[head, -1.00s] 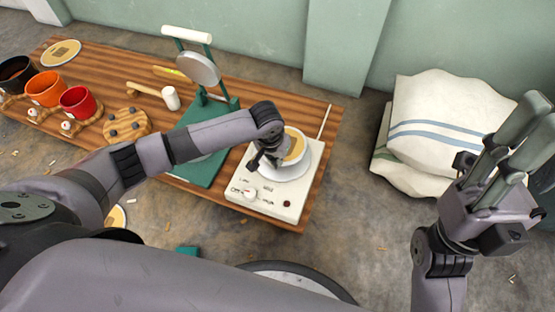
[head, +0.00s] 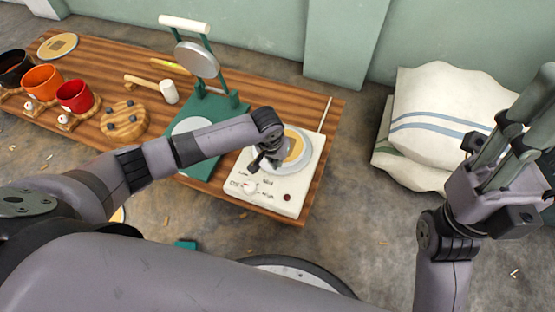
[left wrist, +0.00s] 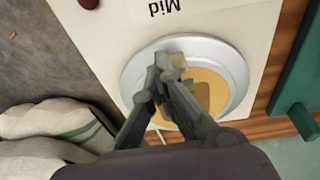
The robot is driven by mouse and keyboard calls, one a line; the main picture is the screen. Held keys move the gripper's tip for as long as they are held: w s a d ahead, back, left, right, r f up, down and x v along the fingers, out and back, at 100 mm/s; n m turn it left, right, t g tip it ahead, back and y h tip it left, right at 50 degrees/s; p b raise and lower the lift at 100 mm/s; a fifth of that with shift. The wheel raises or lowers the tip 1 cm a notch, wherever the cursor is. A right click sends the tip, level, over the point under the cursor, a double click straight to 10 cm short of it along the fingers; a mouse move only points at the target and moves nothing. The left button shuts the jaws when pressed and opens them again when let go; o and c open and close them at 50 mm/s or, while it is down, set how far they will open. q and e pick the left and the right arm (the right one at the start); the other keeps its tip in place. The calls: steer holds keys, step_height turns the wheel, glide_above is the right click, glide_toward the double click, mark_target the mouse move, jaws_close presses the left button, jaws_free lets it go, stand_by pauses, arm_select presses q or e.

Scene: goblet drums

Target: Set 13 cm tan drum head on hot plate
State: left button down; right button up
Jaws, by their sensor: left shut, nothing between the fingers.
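A tan drum head (head: 294,147) with a darker square patch lies inside the pale round plate (head: 306,160) of the white hot plate unit (head: 290,195). The tan disc (left wrist: 215,88) also shows in the left wrist view, within the grey-white plate rim (left wrist: 237,75) and partly hidden by my fingers. My left gripper (left wrist: 170,66) is shut and empty over the disc, its tips near the plate's rim; in the head view it (head: 262,163) is over the plate's left side. I cannot tell whether it touches. My right gripper (head: 540,100) is open and empty at the right, partly cut off.
Another tan disc (head: 58,45) lies at the table's far left. Pots, including an orange one (head: 41,80), a mallet (head: 168,92), a peg board (head: 125,121) and a green press stand (head: 212,108) are left of the hot plate. Sacks (head: 435,120) are on the floor to the right.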

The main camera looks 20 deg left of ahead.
arm_select(q)
steer(key=shift+r+p, duration=0.15)
steer(key=shift+p, duration=0.3)
steer(key=c, duration=2.4)
jaws_free()
steer(key=c, duration=1.9)
jaws_free()
steer(key=r, duration=0.3)
steer(key=s+r, duration=0.1)
steer(key=r, duration=0.3)
steer(key=s+a+r, duration=0.1)
steer(key=r, duration=0.3)
steer(key=shift+r, duration=0.25)
steer(key=shift+d, duration=0.15)
